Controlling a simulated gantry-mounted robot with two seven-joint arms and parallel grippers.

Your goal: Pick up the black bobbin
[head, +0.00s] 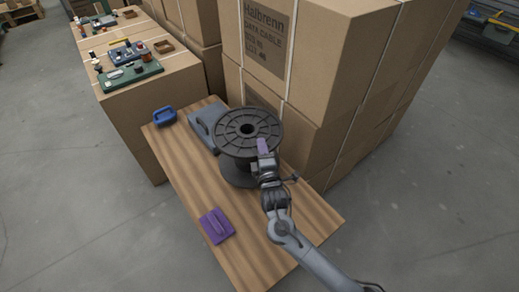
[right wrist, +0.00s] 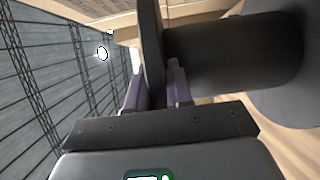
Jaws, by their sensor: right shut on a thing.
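The black bobbin (head: 236,142) is a large spool with a ribbed round top flange and a central hole. It is upright at the right side of the wooden table; I cannot tell whether its base touches the tabletop. My right gripper (head: 263,148) is at the near right edge of the top flange. In the right wrist view, its purple fingers (right wrist: 155,92) stand on both sides of the thin flange (right wrist: 152,45), shut on it. The bobbin's core (right wrist: 235,52) shows beside them. My left gripper is not in view.
The wooden table (head: 270,240) also holds a grey case (head: 203,124), a blue item (head: 164,116) and a purple item (head: 216,226). Stacked cartons (head: 315,50) rise close behind the bobbin. Another carton (head: 150,110) at left carries small parts. The table's front is mostly clear.

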